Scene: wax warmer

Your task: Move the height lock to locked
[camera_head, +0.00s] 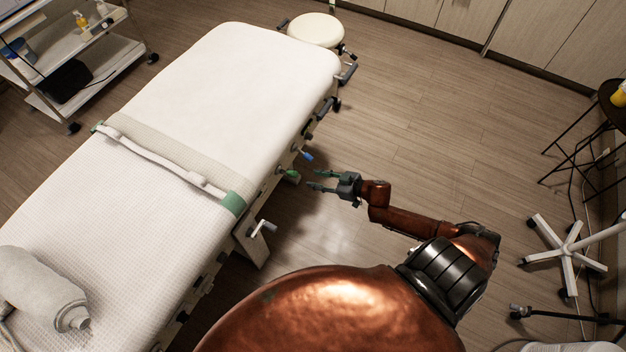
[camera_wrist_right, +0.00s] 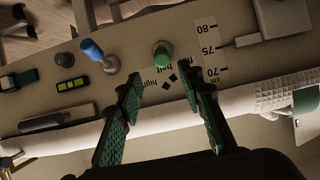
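A green-tipped control (camera_head: 291,174) and a blue-tipped lever (camera_head: 306,155) stick out from the side of the treatment bed (camera_head: 255,70). In the right wrist view the green knob (camera_wrist_right: 162,54) stands next to a printed scale (camera_wrist_right: 200,60) with numbers and partly hidden words. The blue-tipped lever (camera_wrist_right: 97,52) leans on its round base to the left. My left gripper is not in view.
A white crank handle (camera_head: 263,227) sits on the bed side nearer me. A dark handle (camera_wrist_right: 60,118) and a small green-lit panel (camera_wrist_right: 70,85) are also on that side. A round stool (camera_head: 316,29) stands at the bed's far end.

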